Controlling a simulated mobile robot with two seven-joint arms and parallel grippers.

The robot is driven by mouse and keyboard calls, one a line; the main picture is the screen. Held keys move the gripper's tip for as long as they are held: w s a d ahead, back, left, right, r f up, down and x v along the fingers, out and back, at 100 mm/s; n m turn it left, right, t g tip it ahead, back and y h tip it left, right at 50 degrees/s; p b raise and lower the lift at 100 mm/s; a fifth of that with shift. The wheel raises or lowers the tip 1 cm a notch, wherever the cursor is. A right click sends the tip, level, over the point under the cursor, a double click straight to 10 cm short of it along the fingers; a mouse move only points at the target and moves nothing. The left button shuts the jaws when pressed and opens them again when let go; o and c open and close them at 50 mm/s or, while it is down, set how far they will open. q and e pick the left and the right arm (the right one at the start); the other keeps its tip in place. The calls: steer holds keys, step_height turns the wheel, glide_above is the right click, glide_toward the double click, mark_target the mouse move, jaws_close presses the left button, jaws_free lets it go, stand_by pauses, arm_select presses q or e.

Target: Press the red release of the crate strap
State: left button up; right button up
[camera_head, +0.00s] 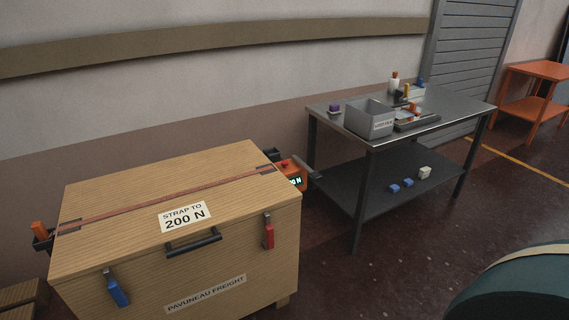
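The wooden crate (130,225) stands at the lower left, its lid shut. A reddish-brown strap (165,198) runs flat across the lid from left to right. At the strap's right end an orange unit (293,174) hangs on the crate's side, with a lit green readout ending in "N" and a small red spot (284,164) on top. At the left end is a dark bracket with an orange part (40,230). The crate front carries a red latch (268,234) and a blue latch (118,290). A label reads "STRAP TO 200 N". Neither gripper is in view.
A grey metal table (450,107) stands right of the crate, with a grey bin (370,118) and small items on top. Its lower shelf holds small blocks. An orange table (540,70) is far right. A dark green rounded shape (520,290) fills the lower right corner.

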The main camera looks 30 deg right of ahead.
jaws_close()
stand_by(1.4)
